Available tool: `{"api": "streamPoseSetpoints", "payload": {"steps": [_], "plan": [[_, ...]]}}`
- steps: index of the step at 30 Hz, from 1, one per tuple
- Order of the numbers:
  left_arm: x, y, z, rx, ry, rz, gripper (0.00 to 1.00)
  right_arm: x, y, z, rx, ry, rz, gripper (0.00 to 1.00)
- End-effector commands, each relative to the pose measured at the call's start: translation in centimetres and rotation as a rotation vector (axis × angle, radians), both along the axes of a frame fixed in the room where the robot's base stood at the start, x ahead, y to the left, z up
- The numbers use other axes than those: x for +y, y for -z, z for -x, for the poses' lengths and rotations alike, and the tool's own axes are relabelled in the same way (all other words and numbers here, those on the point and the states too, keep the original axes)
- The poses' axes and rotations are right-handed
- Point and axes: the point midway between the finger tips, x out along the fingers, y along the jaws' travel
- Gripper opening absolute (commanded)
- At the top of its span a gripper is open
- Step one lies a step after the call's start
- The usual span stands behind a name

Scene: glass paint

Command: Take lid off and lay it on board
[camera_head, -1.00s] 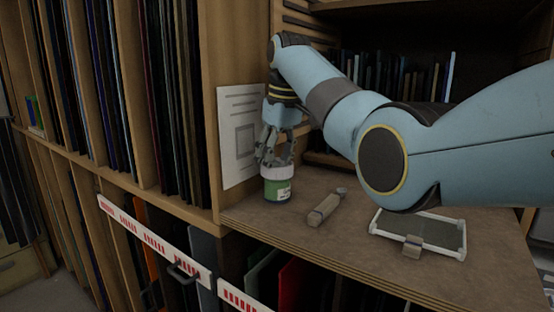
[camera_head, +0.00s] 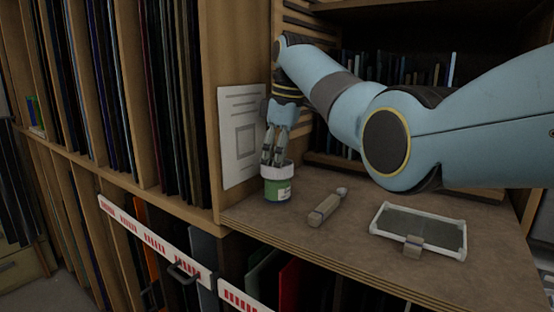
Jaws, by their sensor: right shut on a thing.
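A small green jar (camera_head: 278,191) with a pale label stands upright at the left of the brown shelf top. Its white lid (camera_head: 271,171) sits on top of the jar, with no clear gap between them. My right gripper (camera_head: 275,158) comes down from above and is shut on the lid, its fingers close together and partly hiding it. A flat grey board in a white frame (camera_head: 393,235), with a metal clip at its front edge, lies to the right. My left gripper does not show.
A short grey-handled tool (camera_head: 325,209) lies between the jar and the framed board. A printed sheet (camera_head: 241,135) stands upright behind the jar. The brown shelf top (camera_head: 345,245) is bare at the front.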

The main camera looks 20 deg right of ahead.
Motion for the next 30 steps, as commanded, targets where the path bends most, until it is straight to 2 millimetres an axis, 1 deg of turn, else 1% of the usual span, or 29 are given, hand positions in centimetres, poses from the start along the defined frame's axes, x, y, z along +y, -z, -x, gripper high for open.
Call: {"api": "streamPoseSetpoints", "payload": {"steps": [1,5,14,30], "plan": [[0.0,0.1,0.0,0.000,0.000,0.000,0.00,-0.1,1.0,0.4,0.021,-0.012,0.003,0.00],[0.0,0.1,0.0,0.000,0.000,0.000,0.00,-0.1,1.0,0.4,0.021,-0.148,0.003,0.00],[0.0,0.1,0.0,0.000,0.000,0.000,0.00,-0.1,0.6,0.4,0.021,-0.139,0.003,0.00],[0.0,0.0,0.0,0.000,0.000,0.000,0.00,0.0,-1.3,0.3,0.016,-0.138,0.002,0.00]]}}
